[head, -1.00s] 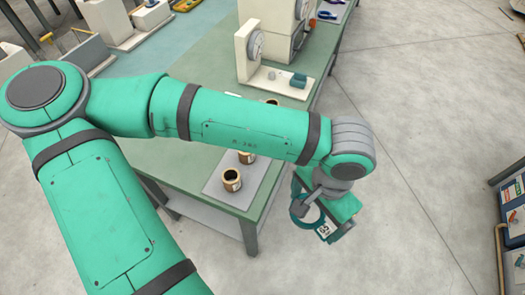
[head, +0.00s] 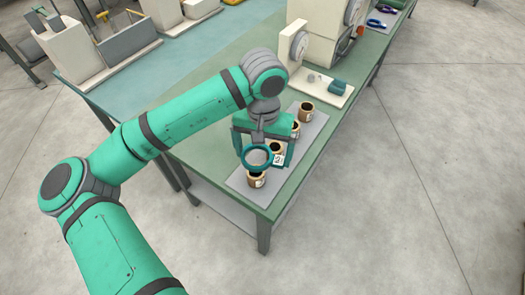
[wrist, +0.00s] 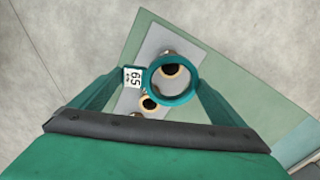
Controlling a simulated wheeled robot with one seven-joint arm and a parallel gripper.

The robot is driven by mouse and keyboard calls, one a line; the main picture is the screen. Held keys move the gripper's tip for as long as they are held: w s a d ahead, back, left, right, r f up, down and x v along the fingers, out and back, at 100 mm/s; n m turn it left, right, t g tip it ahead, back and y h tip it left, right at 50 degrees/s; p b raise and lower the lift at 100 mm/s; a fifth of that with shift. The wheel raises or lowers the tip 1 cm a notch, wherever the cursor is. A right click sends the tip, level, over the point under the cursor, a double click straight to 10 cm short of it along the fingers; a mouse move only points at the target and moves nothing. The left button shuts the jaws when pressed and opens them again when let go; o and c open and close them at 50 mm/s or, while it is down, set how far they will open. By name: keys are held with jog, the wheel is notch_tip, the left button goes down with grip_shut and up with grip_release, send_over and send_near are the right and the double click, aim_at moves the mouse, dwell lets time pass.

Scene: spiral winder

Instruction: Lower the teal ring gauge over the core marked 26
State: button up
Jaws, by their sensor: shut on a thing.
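The teal ring gauge (head: 244,158) is held level-looking between the fingers of my gripper (head: 265,152), above the front part of the row of cores. In the wrist view the ring (wrist: 172,101) frames one core (wrist: 170,71), with a gap in height that I cannot measure. A white tag (wrist: 133,78) on the ring carries black digits that look like 65. The front core (head: 256,180) shows below the ring, and a second core (head: 275,148) is partly hidden behind it. I cannot read the core numbers.
The cores stand on a grey mat (head: 238,180) near the corner of the green table (head: 190,147). Two more cores (head: 306,110) (head: 294,127) stand farther back. A cream dial instrument (head: 295,45) stands behind them. Open floor lies to the right.

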aim_at(262, 176)
jog(key=shift+a+f, duration=0.2)
jog(key=shift+f, duration=6.1)
jog(key=shift+w, duration=0.1)
jog(key=o, duration=0.8)
jog(key=shift+o, duration=0.2)
notch_tip(262, 176, up, 11)
jog(key=shift+f, duration=0.15)
